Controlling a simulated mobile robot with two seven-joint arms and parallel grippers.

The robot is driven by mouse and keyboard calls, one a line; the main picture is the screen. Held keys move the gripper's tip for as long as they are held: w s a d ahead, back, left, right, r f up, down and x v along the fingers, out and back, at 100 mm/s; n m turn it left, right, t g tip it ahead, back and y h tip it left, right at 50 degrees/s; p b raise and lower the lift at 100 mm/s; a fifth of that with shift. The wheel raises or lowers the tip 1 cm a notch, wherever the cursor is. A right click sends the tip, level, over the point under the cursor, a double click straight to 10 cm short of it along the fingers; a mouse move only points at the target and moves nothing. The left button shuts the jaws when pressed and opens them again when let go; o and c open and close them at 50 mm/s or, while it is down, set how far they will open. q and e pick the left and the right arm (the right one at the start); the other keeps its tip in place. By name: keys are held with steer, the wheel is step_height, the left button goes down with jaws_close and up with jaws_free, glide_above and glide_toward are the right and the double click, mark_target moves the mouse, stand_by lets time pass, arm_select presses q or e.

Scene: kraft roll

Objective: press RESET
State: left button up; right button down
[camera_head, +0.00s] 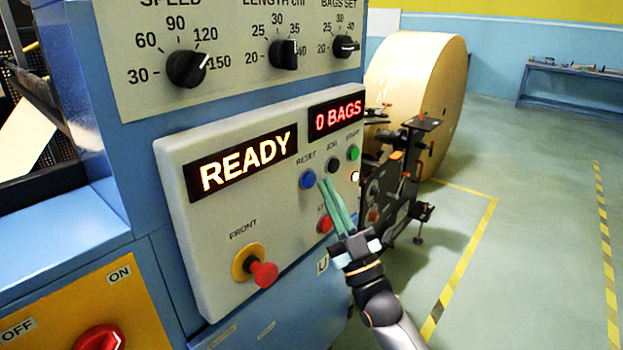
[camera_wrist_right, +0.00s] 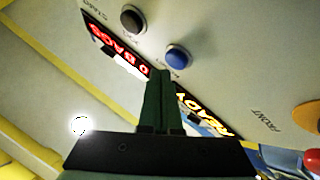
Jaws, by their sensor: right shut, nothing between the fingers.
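The RESET button (camera_head: 307,179) is a blue round button on the pale control panel (camera_head: 230,255), under the word RESET. It also shows in the right wrist view (camera_wrist_right: 178,57), just beyond the fingertips and slightly to their right. My right gripper (camera_head: 325,185) is shut and empty, its green fingers together. Its tips are close to the blue button, to its right in the head view; I see a small gap and no clear contact. In the right wrist view the fingers (camera_wrist_right: 160,78) point toward the panel. My left gripper is not in view.
The display reads READY (camera_head: 245,160) and another reads 0 BAGS (camera_head: 337,116). A dark JOG button (camera_head: 333,165), a green button (camera_head: 353,153) and a red button (camera_head: 325,224) are close by. A red knob (camera_head: 264,274) sticks out lower left. A large paper roll (camera_head: 415,75) stands behind.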

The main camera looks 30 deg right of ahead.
steer(key=shift+s, duration=0.1)
steer(key=s, duration=0.1)
steer(key=s+d, duration=0.1)
steer(key=s, duration=0.1)
steer(key=s+d+p, duration=0.1)
steer(key=shift+s, duration=0.25)
stand_by(0.8)
